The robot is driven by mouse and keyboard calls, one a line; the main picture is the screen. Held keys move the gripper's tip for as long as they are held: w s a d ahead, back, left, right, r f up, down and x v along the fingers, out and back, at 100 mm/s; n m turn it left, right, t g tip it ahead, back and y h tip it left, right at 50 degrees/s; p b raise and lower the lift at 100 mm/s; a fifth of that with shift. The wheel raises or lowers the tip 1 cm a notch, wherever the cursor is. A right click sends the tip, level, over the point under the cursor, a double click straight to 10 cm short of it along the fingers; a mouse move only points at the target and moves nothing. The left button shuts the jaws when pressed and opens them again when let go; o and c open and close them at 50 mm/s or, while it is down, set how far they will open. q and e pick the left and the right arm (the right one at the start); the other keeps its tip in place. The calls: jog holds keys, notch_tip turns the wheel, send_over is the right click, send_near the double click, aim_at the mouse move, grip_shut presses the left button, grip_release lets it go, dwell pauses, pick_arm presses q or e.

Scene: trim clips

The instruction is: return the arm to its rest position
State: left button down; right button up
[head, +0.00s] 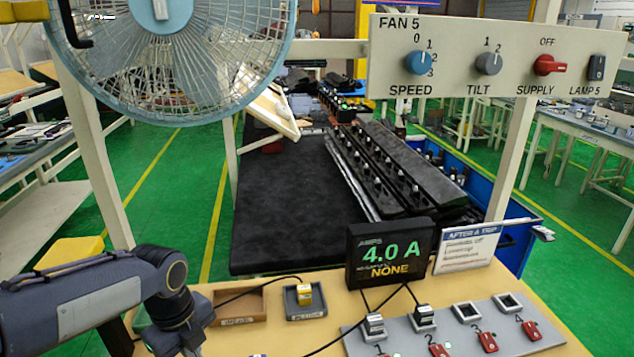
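My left arm (100,296) comes in from the left over the near left corner of the wooden bench. Its dark wrist (172,310) bends down and runs toward the bottom edge of the head view. The fingers of my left gripper do not show there, so I see neither their opening nor anything held. My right arm and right gripper are not in view.
The bench holds a wooden tray (262,306), a grey tray (290,309) with a yellow block (304,293), an ammeter display (388,253) reading 4.0 A, and a socket strip (505,334) with two plugs and red switches. A fan (225,75) and control panel (490,62) hang above.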

pick_arm(q)
jog(key=s+d+r+n+t+h, duration=0.1)
jog(key=s+d+n+t, duration=0.1)
jog(key=s+n, duration=0.5)
jog(key=s+d+r+n+t+h, duration=0.1)
jog(key=s+n, duration=0.7)
jog(key=n, duration=1)
jog(key=shift+d+r+n+t+h, duration=0.4)
jog(key=shift+d+t+h, duration=0.25)
jog(key=shift+t, duration=0.45)
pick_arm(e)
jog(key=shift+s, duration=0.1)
pick_arm(q)
jog(key=shift+a, duration=0.1)
